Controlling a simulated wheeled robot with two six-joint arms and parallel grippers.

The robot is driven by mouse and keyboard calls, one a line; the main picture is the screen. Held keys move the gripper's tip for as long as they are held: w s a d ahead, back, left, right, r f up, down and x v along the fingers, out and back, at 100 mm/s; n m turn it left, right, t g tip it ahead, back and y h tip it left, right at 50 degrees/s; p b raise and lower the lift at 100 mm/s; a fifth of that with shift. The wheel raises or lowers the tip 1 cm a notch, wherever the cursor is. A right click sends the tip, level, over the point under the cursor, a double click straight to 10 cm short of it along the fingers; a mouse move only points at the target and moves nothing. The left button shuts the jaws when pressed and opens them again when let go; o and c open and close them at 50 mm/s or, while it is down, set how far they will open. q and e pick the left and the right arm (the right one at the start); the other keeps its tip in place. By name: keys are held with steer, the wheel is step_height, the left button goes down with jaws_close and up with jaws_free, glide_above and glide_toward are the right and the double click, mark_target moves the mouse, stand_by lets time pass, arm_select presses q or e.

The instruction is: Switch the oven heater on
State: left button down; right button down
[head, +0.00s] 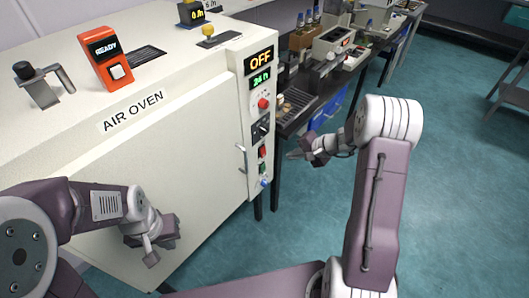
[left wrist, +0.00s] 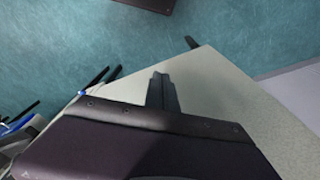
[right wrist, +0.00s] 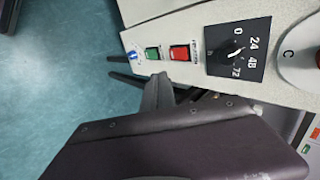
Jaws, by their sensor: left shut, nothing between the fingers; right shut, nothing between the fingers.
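The white air oven (head: 120,190) fills the left of the head view. Its front-right control column has a display (head: 260,60) reading OFF. Below are a green readout, a red knob (head: 263,103), a timer dial (head: 261,130), a red switch (head: 263,152), a green switch (head: 262,167) and a blue knob (head: 263,183). The right wrist view shows the green switch (right wrist: 152,53), red switch (right wrist: 180,52) and dial (right wrist: 238,48) closely. My right gripper (head: 293,155) is shut and empty, just right of the switches, apparently not touching. My left gripper (head: 151,258) is shut and empty before the oven door.
A door handle (head: 242,160) stands out beside the switches. An orange READY box (head: 106,58) and a black-knobbed metal fixture (head: 42,84) are on the oven top. A bench with instruments (head: 330,50) stands behind.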

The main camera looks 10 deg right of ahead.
glide_toward(264, 155)
step_height(264, 155, down, 4)
arm_select(q)
steer(key=shift+s+a+r+p, duration=0.15)
steer(key=shift+a+r+p, duration=0.05)
steer(key=shift+r+p, duration=0.6)
arm_select(e)
steer(key=w+a, duration=0.1)
steer(key=w+a+f, duration=0.1)
steer(key=w, duration=0.1)
steer(key=shift+a+f, duration=0.15)
steer(key=shift+a, duration=0.1)
